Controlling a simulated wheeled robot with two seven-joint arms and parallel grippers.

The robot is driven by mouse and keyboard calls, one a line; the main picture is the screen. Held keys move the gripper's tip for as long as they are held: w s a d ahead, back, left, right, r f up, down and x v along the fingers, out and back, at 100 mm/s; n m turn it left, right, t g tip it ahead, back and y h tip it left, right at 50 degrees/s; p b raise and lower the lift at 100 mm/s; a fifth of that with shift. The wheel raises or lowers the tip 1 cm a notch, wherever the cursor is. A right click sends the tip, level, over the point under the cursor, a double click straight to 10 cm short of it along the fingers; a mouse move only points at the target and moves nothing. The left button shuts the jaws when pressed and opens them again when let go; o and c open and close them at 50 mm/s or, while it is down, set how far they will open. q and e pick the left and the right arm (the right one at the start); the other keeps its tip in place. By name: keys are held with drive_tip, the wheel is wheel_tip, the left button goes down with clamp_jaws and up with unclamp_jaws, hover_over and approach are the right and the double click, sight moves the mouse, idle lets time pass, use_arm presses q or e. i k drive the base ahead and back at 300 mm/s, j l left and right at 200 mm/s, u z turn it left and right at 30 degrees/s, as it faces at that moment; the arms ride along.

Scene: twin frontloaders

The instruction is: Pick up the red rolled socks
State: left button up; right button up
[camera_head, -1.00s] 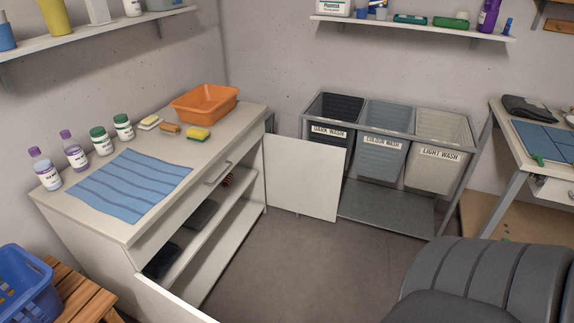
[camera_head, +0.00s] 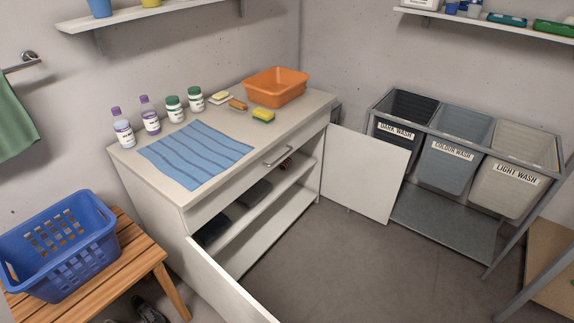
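A small red item (camera_head: 286,163), partly hidden and too small to make out fully, sits at the right end of the upper shelf inside the open white cabinet (camera_head: 318,178). It may be the red rolled socks. Dark folded cloths (camera_head: 254,193) lie on the same shelf to its left. Neither of my grippers shows in the head view.
The cabinet's two doors stand open, the right one (camera_head: 366,172) towards the laundry bins (camera_head: 450,165) and the left one (camera_head: 226,285) into the foreground. A blue basket (camera_head: 60,270) stands on a wooden bench (camera_head: 140,254) at left. The grey floor (camera_head: 345,265) before the cabinet is clear.

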sight(287, 161)
drive_tip(key=u, duration=1.4)
drive_tip(key=l+u, duration=0.25)
drive_tip(key=u, duration=0.2)
drive_tip(key=l+u, duration=0.25)
drive_tip(key=u, duration=0.15)
drive_tip(key=k+l+u, duration=0.1)
drive_tip(key=u, duration=0.35)
drive_tip(key=k+l+u, duration=0.1)
drive_tip(key=l+u, duration=0.3)
drive_tip(key=k+u, duration=0.15)
drive_tip(key=u, duration=0.3)
drive_tip(key=k+l+u, duration=0.2)
drive_tip(key=u, duration=0.2)
drive_tip(key=k+l+u, duration=0.1)
drive_tip(key=k+u, duration=0.3)
drive_tip(key=k+l+z, duration=0.1)
drive_tip(key=k+z, duration=0.2)
drive_tip(key=k+l+z, duration=0.15)
drive_tip(key=z, duration=0.15)
drive_tip(key=k+l+z, duration=0.15)
drive_tip(key=z, duration=0.25)
drive_tip(key=k+l+z, duration=0.2)
drive_tip(key=z, duration=0.2)
drive_tip(key=k+l+z, duration=0.2)
drive_tip(key=z, duration=0.25)
drive_tip(key=k+l+z, duration=0.1)
drive_tip(key=l+z, duration=0.7)
drive_tip(key=k+j, duration=0.05)
